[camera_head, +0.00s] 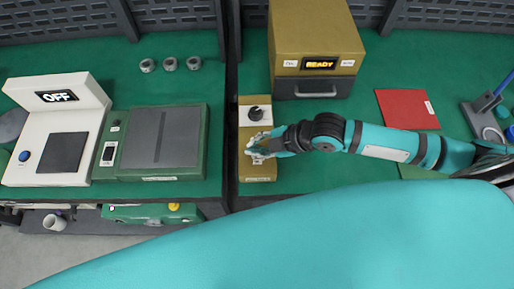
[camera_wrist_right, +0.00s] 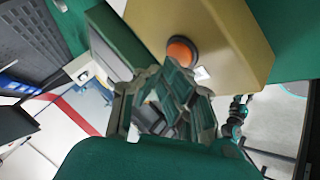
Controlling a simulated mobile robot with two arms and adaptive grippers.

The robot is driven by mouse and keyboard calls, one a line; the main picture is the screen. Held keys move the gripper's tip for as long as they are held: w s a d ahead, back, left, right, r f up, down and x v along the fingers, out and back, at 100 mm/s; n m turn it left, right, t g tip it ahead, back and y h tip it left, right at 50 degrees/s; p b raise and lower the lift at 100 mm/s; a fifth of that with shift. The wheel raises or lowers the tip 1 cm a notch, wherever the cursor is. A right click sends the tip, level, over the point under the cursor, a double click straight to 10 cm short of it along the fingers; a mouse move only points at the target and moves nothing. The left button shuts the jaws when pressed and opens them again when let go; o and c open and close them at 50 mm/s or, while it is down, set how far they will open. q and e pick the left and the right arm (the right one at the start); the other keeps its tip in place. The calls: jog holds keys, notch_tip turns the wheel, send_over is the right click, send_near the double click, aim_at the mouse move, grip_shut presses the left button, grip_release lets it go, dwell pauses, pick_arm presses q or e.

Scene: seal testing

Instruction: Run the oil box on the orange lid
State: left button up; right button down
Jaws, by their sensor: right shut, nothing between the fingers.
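The mustard-coloured oil box (camera_head: 316,30) stands at the back centre of the bench, with a lit "READY" display and a dark drawer-like front that looks closed. A small mustard control box (camera_head: 258,178) with a white panel and a black knob (camera_head: 255,113) stands in front of it. My right gripper (camera_head: 258,148) is shut and empty over the near part of the control box. In the right wrist view, an orange button (camera_wrist_right: 182,51) on a mustard face is just beyond the fingertips (camera_wrist_right: 178,80); contact is unclear. I see no orange lid. My left gripper is out of view.
Left on the bench are a white device (camera_head: 62,150) showing "OFF", a green device (camera_head: 160,145) with a grey plate, and several small metal rings (camera_head: 170,64). A red sheet (camera_head: 407,110) lies right of the oil box. A teal shape covers the foreground.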

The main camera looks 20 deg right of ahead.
jog(key=shift+f, duration=0.4)
jog(key=shift+r, duration=0.1)
dwell(0.4)
jog(key=shift+r+p, duration=0.75)
notch_tip(320, 180, up, 5)
jog(key=p, duration=0.5)
jog(key=shift+r, duration=0.1)
dwell(1.6)
